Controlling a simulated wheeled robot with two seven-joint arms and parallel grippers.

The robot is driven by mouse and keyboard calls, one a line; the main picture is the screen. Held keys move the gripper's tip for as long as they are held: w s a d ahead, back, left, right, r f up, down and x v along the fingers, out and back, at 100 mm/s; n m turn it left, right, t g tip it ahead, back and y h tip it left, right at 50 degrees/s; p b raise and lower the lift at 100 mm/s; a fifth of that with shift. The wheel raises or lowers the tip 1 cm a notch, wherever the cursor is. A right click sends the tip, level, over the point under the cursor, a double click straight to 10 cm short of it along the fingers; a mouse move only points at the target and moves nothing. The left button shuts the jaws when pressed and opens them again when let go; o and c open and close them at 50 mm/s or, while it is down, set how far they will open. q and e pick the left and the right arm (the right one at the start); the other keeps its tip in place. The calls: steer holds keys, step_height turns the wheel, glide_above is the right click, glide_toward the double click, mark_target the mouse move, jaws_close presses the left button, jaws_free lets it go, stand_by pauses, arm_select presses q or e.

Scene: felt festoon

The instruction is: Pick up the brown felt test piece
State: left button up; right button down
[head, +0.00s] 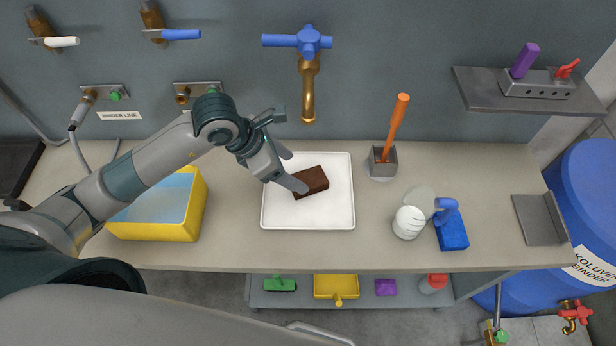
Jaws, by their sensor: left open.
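The brown felt test piece (313,181) is a dark brown block lying on a white square tray (330,219) in the middle of the bench. My left gripper (294,170) reaches in from the left over the tray. Its fingers are open, and the lower finger's tip is close to the left end of the brown piece. I cannot tell whether it touches. Nothing is held. My right gripper is not in view.
A yellow basin (196,209) of pale blue liquid stands left, under my left arm. A brass tap (308,95) hangs behind the tray.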

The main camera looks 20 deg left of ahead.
mark_target(306, 180)
arm_select(q)
steer(key=shift+w+d+f, duration=0.2)
steer(key=shift+d+f, duration=0.1)
steer(key=shift+f, duration=0.35)
steer(key=shift+w+d+f+p, duration=0.25)
steer(key=shift+f+p, duration=0.25)
steer(key=shift+p, duration=0.3)
steer(key=p+x, duration=0.1)
steer(key=x, duration=0.2)
steer(key=shift+w+d+f, duration=0.1)
steer(key=shift+d+f, duration=0.05)
steer(key=shift+f, duration=0.3)
steer(key=c, duration=1.2)
